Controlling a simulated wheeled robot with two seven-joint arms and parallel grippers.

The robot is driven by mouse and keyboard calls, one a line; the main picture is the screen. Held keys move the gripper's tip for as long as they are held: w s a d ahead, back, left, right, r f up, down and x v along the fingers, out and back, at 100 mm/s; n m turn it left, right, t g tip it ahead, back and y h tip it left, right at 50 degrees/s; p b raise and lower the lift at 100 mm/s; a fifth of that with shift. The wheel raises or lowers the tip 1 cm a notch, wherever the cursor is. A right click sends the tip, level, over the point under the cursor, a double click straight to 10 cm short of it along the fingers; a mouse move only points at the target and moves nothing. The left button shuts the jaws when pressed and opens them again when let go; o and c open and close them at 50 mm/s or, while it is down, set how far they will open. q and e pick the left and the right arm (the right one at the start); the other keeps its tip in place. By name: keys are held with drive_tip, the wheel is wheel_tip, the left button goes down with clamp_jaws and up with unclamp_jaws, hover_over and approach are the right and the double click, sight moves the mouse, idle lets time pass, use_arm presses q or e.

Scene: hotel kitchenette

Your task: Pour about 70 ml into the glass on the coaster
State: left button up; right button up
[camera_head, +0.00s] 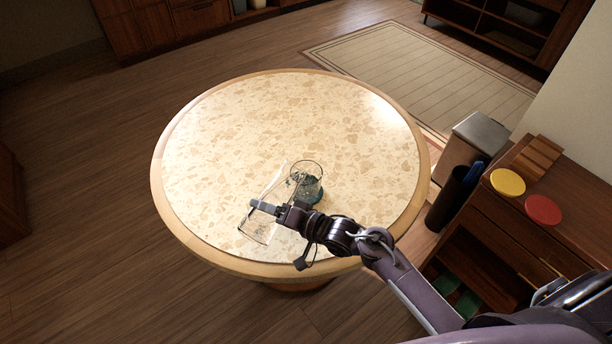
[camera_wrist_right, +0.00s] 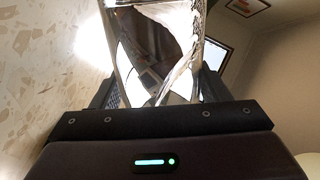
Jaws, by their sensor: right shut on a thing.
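The drinking glass (camera_head: 307,170) is clear and stands upright on a dark teal coaster (camera_head: 316,197) in the near half of the round table. My right gripper (camera_head: 271,210) is shut on a clear vessel (camera_head: 258,231), just left of the glass. The vessel looks tilted, with its upper end close to the glass's left side; I cannot tell whether they touch. In the right wrist view the clear vessel (camera_wrist_right: 150,35) sits between the fingers. I cannot make out a liquid level in either. My left gripper is not in view.
The round stone-topped table (camera_head: 290,110) is otherwise bare, with a wooden rim. At right are a wooden cabinet (camera_head: 500,222) with a yellow disc (camera_head: 508,182) and a red disc (camera_head: 543,210) on top, and a grey-lidded bin (camera_head: 481,133).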

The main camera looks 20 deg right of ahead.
drive_tip(key=shift+w+d+r+n+p, duration=0.15)
drive_tip(key=shift+w+r+n+p, duration=0.1)
drive_tip(key=shift+r+n+p, duration=0.45)
drive_tip(key=shift+w+d+r+n+h, duration=0.1)
drive_tip(key=shift+d+r+n+h, duration=0.1)
drive_tip(key=shift+n+h, duration=0.1)
drive_tip(key=shift+f, duration=0.1)
idle(1.2)
